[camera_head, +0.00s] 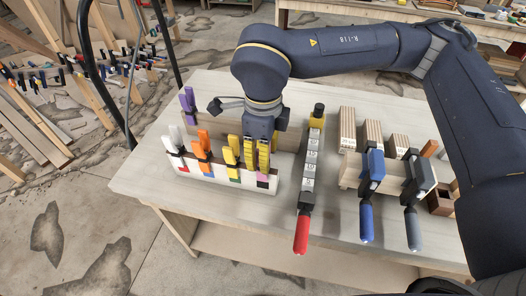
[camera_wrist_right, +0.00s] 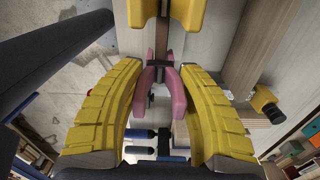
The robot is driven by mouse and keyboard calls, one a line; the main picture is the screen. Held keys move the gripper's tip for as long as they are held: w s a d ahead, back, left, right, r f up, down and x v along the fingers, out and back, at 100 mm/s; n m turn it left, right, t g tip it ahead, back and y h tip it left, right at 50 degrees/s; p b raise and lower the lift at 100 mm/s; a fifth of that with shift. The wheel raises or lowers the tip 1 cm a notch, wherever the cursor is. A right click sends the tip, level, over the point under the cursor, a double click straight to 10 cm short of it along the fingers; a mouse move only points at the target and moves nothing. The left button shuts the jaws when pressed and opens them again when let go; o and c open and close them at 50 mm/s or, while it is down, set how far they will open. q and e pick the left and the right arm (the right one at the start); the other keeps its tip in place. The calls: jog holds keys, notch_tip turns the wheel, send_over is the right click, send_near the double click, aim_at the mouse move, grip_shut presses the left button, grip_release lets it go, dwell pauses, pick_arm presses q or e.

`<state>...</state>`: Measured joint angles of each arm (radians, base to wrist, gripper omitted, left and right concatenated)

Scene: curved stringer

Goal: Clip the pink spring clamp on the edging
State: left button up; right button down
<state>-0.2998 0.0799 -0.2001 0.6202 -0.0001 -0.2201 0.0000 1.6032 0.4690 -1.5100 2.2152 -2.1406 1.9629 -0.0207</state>
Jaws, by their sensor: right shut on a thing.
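My right gripper (camera_head: 256,156), with yellow fingers, points down at the right end of the clamp rack (camera_head: 228,182). In the wrist view it is shut on the pink spring clamp (camera_wrist_right: 174,91), whose two handles show between the fingers. My left gripper is not in view.
White (camera_head: 176,136), orange (camera_head: 202,144) and yellow (camera_head: 231,150) clamps stand in the rack, left of my gripper. A red-handled bar clamp (camera_head: 304,200) and blue (camera_head: 367,200) and grey (camera_head: 412,205) clamps lie to the right. The table's front left (camera_head: 150,180) is clear.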

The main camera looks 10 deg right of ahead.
jog(key=shift+f, duration=0.5)
dwell(0.3)
jog(key=c, duration=0.8)
grip_release()
jog(key=shift+o, duration=0.2)
notch_tip(320, 180, up, 12)
